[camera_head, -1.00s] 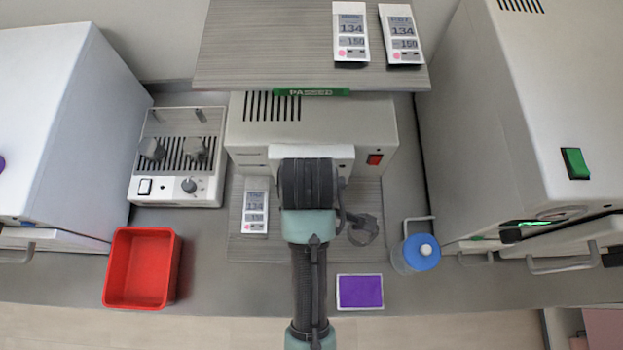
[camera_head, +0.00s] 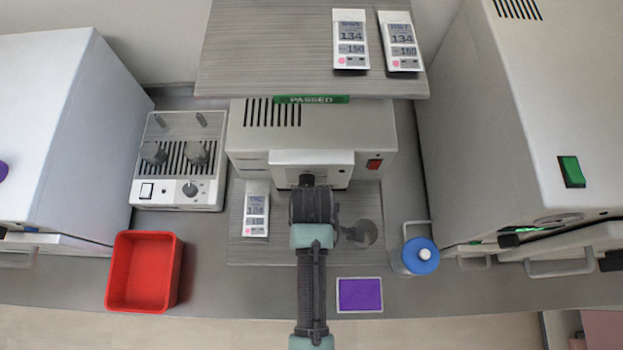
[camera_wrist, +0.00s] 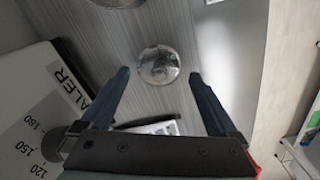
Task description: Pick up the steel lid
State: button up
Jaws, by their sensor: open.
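The steel lid (camera_wrist: 159,65) is a small, shiny, domed round piece lying on a grey wood-grained board (camera_wrist: 182,35) in the wrist view. My gripper (camera_wrist: 159,75) is open, with its two blue fingers apart on either side of the lid. I see no contact, and the height of the fingertips above the board is hard to judge. In the head view my wrist hides what is straight below it. A grey round thing (camera_head: 364,236) shows just right of my wrist there; I cannot tell whether it is the lid.
The sealer (camera_head: 310,130) stands behind my wrist. A white tag (camera_head: 255,215) lies to the left on the board. A red bin (camera_head: 143,272), a purple pad (camera_head: 360,294) and a blue-capped jar (camera_head: 420,254) are around it. A second round metal piece (camera_wrist: 117,2) is cut off in the wrist view.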

jog(key=shift+f, duration=1.1)
jog(key=c, duration=1.3)
jog(key=shift+s, duration=0.1)
grip_shut()
jog(key=shift+s+f, duration=0.1)
